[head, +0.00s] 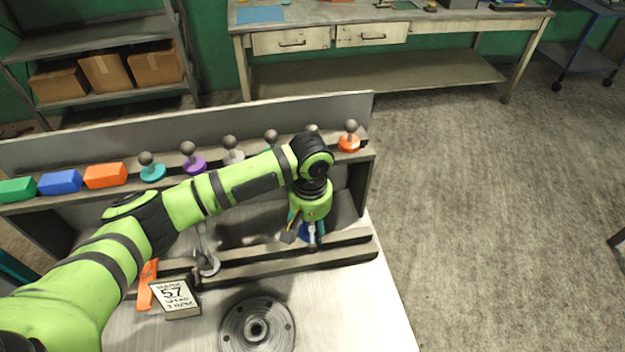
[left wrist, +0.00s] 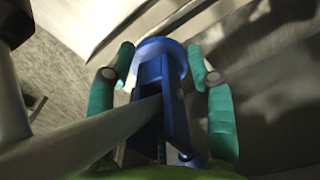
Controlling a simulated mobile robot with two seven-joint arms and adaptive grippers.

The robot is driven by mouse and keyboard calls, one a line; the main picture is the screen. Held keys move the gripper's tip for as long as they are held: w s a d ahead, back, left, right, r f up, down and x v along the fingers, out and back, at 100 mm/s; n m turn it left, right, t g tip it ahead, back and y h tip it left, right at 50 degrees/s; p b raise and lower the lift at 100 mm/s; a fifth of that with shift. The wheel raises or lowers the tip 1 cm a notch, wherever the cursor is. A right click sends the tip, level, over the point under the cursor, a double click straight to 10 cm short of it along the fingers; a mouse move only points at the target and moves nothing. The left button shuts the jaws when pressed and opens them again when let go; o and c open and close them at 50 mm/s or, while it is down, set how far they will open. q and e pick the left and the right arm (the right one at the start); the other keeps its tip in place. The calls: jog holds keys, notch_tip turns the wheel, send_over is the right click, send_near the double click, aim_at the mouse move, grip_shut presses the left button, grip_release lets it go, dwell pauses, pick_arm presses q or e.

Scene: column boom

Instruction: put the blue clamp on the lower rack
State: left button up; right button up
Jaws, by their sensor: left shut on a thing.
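My left gripper (head: 306,226) points down over the right part of the lower rack (head: 345,257), a pair of dark rails on the workbench. Its teal fingers show on both sides of the blue clamp (left wrist: 165,62) in the left wrist view, and it is shut on the clamp. In the head view only a little of the blue clamp (head: 305,236) shows, between the fingers and low at the rails. The gripper hides most of it, and I cannot tell whether it touches the rack. My right gripper is not in view.
A grey holder (head: 207,264) stands in the lower rack to the left. The upper shelf carries coloured blocks (head: 60,182) and several ball-topped holders, including an orange one (head: 349,140).

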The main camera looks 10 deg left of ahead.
pick_arm(q)
jog(key=shift+w+a+r, duration=0.2)
jog(key=shift+w+r, duration=0.05)
jog(key=shift+w, duration=0.1)
jog(key=shift+w+a+f+p, duration=0.1)
jog(key=shift+w+p, duration=0.05)
jog(key=shift+p, duration=0.2)
jog(key=shift+w+a, duration=0.1)
jog(key=shift+f, duration=0.3)
jog(key=shift+a+f+b, duration=0.1)
jog(key=shift+f+b, duration=0.55)
notch_tip(320, 180, down, 5)
jog(key=b, duration=0.5)
jog(key=shift+r, duration=0.3)
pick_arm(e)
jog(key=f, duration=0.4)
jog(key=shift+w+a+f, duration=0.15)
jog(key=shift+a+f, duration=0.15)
pick_arm(q)
jog(key=shift+r, duration=0.1)
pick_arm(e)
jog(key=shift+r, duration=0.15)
